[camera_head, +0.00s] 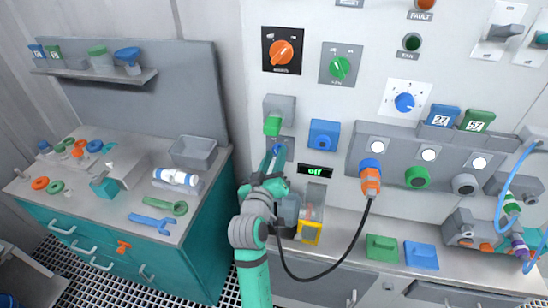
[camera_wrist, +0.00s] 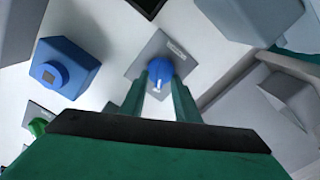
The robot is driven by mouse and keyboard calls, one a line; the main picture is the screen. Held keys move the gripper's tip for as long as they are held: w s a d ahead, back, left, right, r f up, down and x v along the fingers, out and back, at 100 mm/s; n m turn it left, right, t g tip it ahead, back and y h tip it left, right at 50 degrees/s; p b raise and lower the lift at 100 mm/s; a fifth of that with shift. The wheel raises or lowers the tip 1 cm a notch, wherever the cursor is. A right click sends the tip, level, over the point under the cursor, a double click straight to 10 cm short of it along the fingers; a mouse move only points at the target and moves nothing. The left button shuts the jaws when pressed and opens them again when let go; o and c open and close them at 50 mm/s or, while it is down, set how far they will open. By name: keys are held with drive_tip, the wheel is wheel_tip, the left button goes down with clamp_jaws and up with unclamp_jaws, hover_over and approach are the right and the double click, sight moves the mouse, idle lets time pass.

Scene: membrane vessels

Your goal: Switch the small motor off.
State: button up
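A small blue knob (camera_wrist: 160,70) with a white pointer mark sits on a grey plate (camera_wrist: 150,48) in the wrist view. In the head view the knob (camera_head: 278,150) shows just above my gripper (camera_head: 275,163), mostly covered. In the wrist view my gripper (camera_wrist: 159,88) has its two green fingers apart, one on each side of the knob. I cannot tell whether they touch it. A small black display (camera_head: 315,171) to the right of the gripper reads "off". Which part is the small motor itself, I cannot tell.
A blue box (camera_head: 324,134) is up and right. An orange plug (camera_head: 370,182) trails a black cable past my arm. A yellow-framed unit (camera_head: 309,233) stands below. A workbench (camera_head: 120,215) with tools is left.

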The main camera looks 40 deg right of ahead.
drive_tip(key=v, duration=1.1)
idle(0.4)
drive_tip(key=s+a+f+n+t+y, duration=0.25)
drive_tip(key=s+a+f+y, duration=0.25)
drive_tip(key=a+f, duration=0.4)
drive_tip(key=s+a+f+n+t+y, duration=0.1)
drive_tip(key=s+a+f+n+y, duration=0.3)
drive_tip(key=a+f, duration=0.5)
drive_tip(key=s+a+m+y, duration=0.1)
drive_tip(key=s+a, duration=0.4)
drive_tip(key=s, duration=0.5)
drive_tip(key=s+a+m+y, duration=0.1)
drive_tip(key=s+a+y, duration=0.2)
drive_tip(key=s, duration=0.8)
drive_tip(key=shift+s+a+f+m+y, duration=0.15)
drive_tip(key=shift+a+f+m+y, duration=0.25)
drive_tip(key=shift+a, duration=0.65)
